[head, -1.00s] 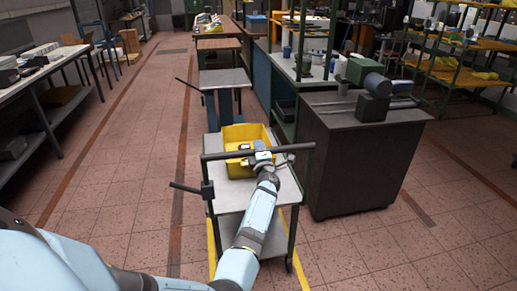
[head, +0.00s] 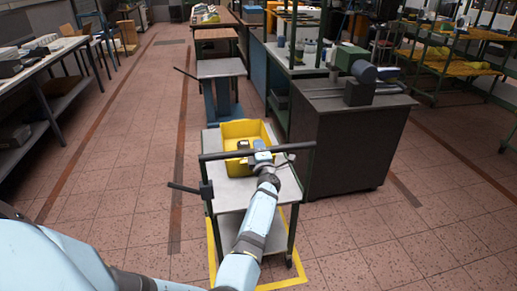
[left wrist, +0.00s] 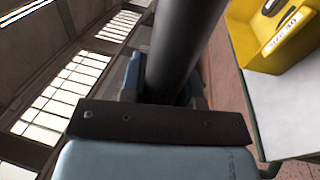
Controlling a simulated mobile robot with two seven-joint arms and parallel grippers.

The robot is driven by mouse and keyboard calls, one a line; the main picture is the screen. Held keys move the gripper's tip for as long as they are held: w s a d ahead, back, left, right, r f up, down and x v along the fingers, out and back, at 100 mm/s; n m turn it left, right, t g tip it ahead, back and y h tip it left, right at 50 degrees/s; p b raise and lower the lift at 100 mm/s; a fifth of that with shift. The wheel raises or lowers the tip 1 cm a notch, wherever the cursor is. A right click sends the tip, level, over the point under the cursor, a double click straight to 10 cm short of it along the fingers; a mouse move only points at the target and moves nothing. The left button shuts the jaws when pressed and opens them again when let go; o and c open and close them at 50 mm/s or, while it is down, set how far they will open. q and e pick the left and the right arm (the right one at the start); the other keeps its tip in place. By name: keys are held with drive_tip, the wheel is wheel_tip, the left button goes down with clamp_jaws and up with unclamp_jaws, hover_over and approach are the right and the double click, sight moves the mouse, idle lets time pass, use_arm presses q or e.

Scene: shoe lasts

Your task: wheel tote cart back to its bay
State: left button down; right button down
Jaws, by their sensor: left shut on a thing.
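The tote cart (head: 229,197) stands in front of me, with a grey top, a lower shelf and a dark push bar across its near end. A yellow tote (head: 247,131) sits on its top, with small dark items inside. My left gripper (head: 261,158) is shut on the push bar, right of its middle. In the left wrist view the dark bar (left wrist: 185,50) runs between the fingers, with the yellow tote (left wrist: 270,30) beyond. Yellow floor lines (head: 212,250) show around the cart's base; part of the marking is hidden under it. My right gripper is not in view.
A dark cabinet (head: 345,145) with a machine on top stands close to the cart's right. Another small table or cart (head: 220,68) stands beyond. A long bench (head: 45,60) lines the left. The tiled aisle (head: 130,150) left of the cart is clear.

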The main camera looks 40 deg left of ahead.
use_arm(q)
drive_tip(key=shift+s+d+f, duration=0.15)
drive_tip(key=shift+d+f, duration=0.2)
drive_tip(key=shift+f, duration=0.05)
drive_tip(key=shift+s+d, duration=0.1)
drive_tip(key=c, duration=1.1)
unclamp_jaws()
drive_tip(key=shift+c, duration=0.2)
drive_tip(key=o, duration=0.3)
drive_tip(key=shift+d+r, duration=0.1)
drive_tip(key=shift+r, duration=0.1)
drive_tip(key=shift+s+r, duration=0.1)
drive_tip(key=shift+r, duration=0.05)
